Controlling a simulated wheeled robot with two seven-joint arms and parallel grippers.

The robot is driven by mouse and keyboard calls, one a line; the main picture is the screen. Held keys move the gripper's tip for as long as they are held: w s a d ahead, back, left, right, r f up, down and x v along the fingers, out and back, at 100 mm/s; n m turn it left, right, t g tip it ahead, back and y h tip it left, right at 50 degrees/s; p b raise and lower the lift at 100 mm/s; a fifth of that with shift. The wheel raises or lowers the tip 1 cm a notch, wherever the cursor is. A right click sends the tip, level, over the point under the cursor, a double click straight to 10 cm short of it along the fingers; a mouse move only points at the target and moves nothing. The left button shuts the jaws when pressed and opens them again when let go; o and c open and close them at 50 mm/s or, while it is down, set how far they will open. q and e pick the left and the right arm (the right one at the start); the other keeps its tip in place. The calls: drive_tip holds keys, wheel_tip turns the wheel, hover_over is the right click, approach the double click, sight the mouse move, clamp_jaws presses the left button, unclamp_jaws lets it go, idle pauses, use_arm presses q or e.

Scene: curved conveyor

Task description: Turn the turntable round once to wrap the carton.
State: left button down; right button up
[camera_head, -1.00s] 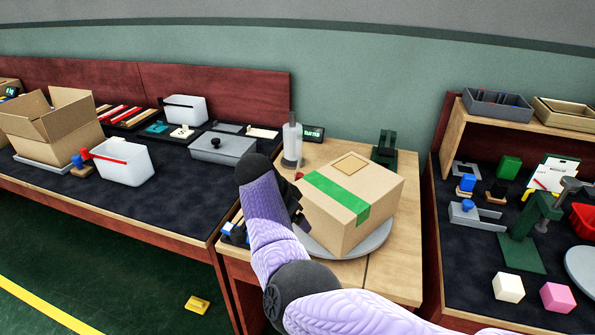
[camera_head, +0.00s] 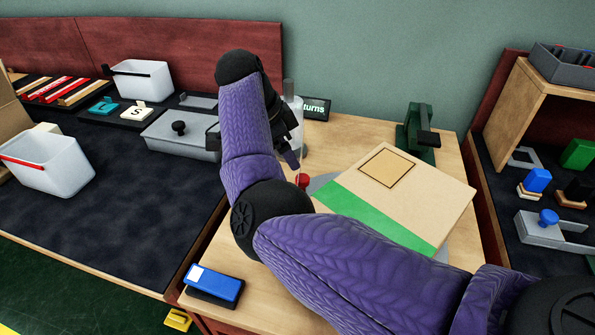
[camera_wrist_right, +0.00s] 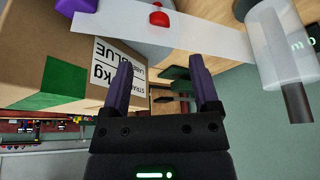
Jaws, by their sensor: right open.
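The carton (camera_head: 441,195), cardboard with a green band and a tan square on top, sits on the grey round turntable (camera_head: 320,183), which my right arm mostly hides. A red knob (camera_head: 303,181) stands at the turntable's left side. My right gripper (camera_head: 293,158) is above and beside the knob, partly hidden by its wrist. In the right wrist view its jaws (camera_wrist_right: 161,76) are open and empty. The carton's labelled side (camera_wrist_right: 115,62) is close to the left finger. The red knob (camera_wrist_right: 158,16) lies beyond the fingertips, apart from them. A film strip (camera_wrist_right: 165,37) crosses from a clear roll (camera_wrist_right: 272,45) towards the carton.
A small display (camera_head: 315,108) stands behind the roll. A dark green device (camera_head: 416,130) is at the back of the wooden table, and a blue-topped block (camera_head: 213,284) near its front left. A lidded grey box (camera_head: 183,135) lies on the left bench.

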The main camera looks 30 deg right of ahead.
sight(302, 177)
drive_tip(key=b+x, duration=0.3)
drive_tip(key=x, duration=0.5)
drive_tip(key=shift+s+a, duration=0.1)
drive_tip(key=shift+c, duration=1.3)
drive_tip(key=c, duration=0.7)
clamp_jaws()
use_arm(q)
drive_tip(key=f, duration=0.1)
drive_tip(key=s+f, duration=0.1)
drive_tip(key=f, duration=0.1)
drive_tip(key=shift+f, duration=0.1)
drive_tip(key=shift+s, duration=0.25)
drive_tip(key=shift+w, duration=0.25)
drive_tip(key=shift+w, duration=0.25)
